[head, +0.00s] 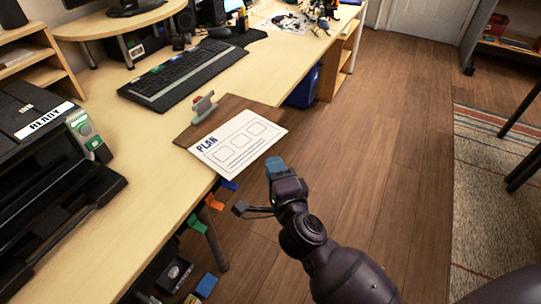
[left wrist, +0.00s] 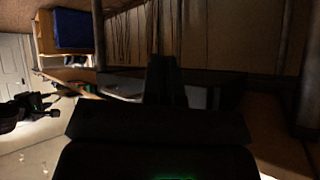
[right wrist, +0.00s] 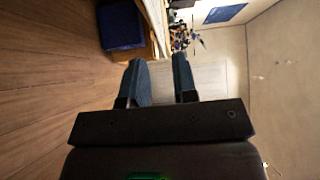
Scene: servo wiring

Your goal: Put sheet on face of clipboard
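The brown clipboard (head: 232,104) lies on the desk near its right edge in the head view, with a grey and red clip (head: 203,105) at its far left side. The white sheet (head: 238,141) marked PLAN lies over the clipboard face, apart from the clip, its near end at the desk edge. My right gripper (head: 276,168) is just past that end, over the floor. In the right wrist view its blue fingers (right wrist: 160,82) are apart with nothing between them. My left gripper (left wrist: 166,80) shows only in the dark left wrist view, its fingers together and apparently empty.
A keyboard (head: 183,76) lies behind the clipboard. A black printer (head: 45,165) marked READY stands at the left. Coloured clips (head: 214,201) hang along the desk edge. A blue bin (head: 302,88) is under the desk.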

